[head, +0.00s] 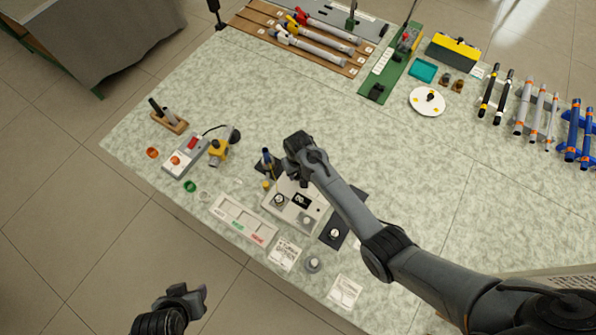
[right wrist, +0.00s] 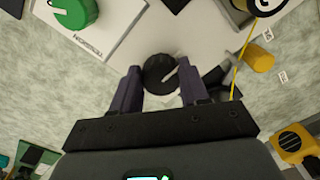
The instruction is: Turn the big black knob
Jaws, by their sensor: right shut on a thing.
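In the right wrist view the big black knob (right wrist: 161,74), with a pale pointer line, sits on a light grey panel (right wrist: 150,35). My right gripper (right wrist: 160,84) has one finger on each side of it and is shut on it. In the head view my right gripper (head: 290,170) is over the far end of the grey-white instrument box (head: 284,215), and the gripped knob is hidden there. My left gripper (head: 193,298) is at the bottom, off the table; its jaw opening is unclear.
A green knob (right wrist: 72,10) and a yellow cylinder (right wrist: 258,58) with a thin yellow cord are close to the gripped knob. A grey box with red buttons (head: 185,157) stands to the left. The table's middle right is clear.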

